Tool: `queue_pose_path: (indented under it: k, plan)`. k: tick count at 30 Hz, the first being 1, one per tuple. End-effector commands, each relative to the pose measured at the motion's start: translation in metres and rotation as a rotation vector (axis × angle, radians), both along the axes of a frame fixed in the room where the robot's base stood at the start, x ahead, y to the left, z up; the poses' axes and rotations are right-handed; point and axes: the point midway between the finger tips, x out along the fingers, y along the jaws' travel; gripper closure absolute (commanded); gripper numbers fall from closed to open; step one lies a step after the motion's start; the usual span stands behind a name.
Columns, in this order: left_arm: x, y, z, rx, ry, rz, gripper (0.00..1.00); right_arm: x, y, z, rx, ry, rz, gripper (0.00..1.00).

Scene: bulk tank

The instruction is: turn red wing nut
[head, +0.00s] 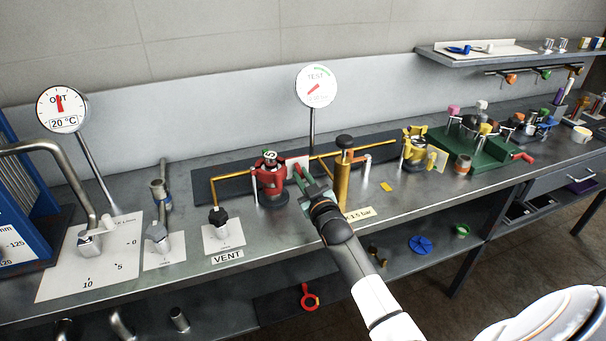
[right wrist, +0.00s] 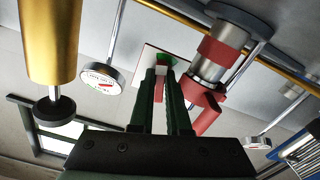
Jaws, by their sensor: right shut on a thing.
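A red clamp-like fitting (head: 270,181) stands on the bench, left of the brass pump column. It also shows in the right wrist view as red bands and a red arm (right wrist: 213,52) around a grey metal body. My right gripper (head: 304,183) is at the right side of this fitting. In the right wrist view the green fingers of my right gripper (right wrist: 161,72) are close together, with a small red piece, the wing nut (right wrist: 159,68), between their tips. The fingers hide most of the wing nut. My left gripper is not in view.
The brass column (head: 342,183) with a black knob stands just right of my gripper. A white card with a green mark (right wrist: 148,56) is behind the fingertips. A yellow fitting (head: 418,148) stands further right. A TEST gauge (head: 316,86) rises behind.

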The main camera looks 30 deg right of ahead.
Motion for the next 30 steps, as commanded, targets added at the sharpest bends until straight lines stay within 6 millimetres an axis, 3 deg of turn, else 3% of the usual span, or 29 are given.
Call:
queue_pose_path:
  k: [10,26,27,30]
  plan:
    - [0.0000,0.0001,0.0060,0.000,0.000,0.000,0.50,0.0002,0.0004,0.0001,0.140,-0.033,0.000,1.00]
    - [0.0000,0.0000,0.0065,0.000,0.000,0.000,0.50,0.0003,0.0004,-0.0001,0.164,-0.039,-0.001,1.00]
    - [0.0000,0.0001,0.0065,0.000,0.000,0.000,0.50,0.0003,0.0004,-0.0001,0.164,-0.039,-0.001,0.84]
    - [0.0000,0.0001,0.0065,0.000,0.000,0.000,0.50,0.0003,0.0004,-0.0001,0.163,-0.038,-0.001,0.73]
